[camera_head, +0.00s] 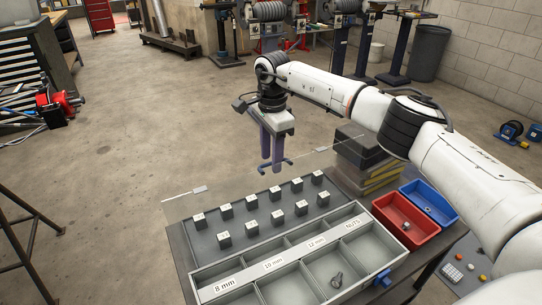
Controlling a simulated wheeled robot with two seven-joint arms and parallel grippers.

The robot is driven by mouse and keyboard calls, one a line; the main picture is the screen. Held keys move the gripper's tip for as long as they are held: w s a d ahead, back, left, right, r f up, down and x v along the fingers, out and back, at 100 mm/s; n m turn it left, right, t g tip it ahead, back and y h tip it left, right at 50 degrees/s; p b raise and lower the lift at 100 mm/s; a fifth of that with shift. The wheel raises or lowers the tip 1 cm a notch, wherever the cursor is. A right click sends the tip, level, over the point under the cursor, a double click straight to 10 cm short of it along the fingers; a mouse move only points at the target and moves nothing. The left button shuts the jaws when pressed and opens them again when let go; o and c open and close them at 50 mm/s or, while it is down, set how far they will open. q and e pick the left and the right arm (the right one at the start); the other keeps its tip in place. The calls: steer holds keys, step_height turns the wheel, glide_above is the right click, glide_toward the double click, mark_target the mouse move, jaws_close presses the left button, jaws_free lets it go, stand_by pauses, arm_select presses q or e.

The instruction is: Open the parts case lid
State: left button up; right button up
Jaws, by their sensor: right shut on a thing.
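The grey parts case (262,268) sits on the dark table, with compartments labelled 8 mm, 10 mm, 12 mm and NUTS. A clear panel, which looks like its lid (190,193), shows faintly above the back of the table; its exact tilt is hard to tell. My right gripper (275,166) points down behind the case, its purple fingers shut on a blue handle (288,161) that seems to belong to the lid. A small dark metal part (337,280) lies in a front compartment. My left gripper is not in view.
Several dark labelled blocks (250,202) stand in rows behind the compartments. A red bin (405,220) and a blue bin (430,200) stand to the right. Dark and yellow stacked cases (365,160) are behind them. A blue clip (383,280) is at the case's front right.

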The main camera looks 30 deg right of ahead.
step_height(320, 180, up, 10)
steer(key=shift+s, duration=0.15)
stand_by(0.6)
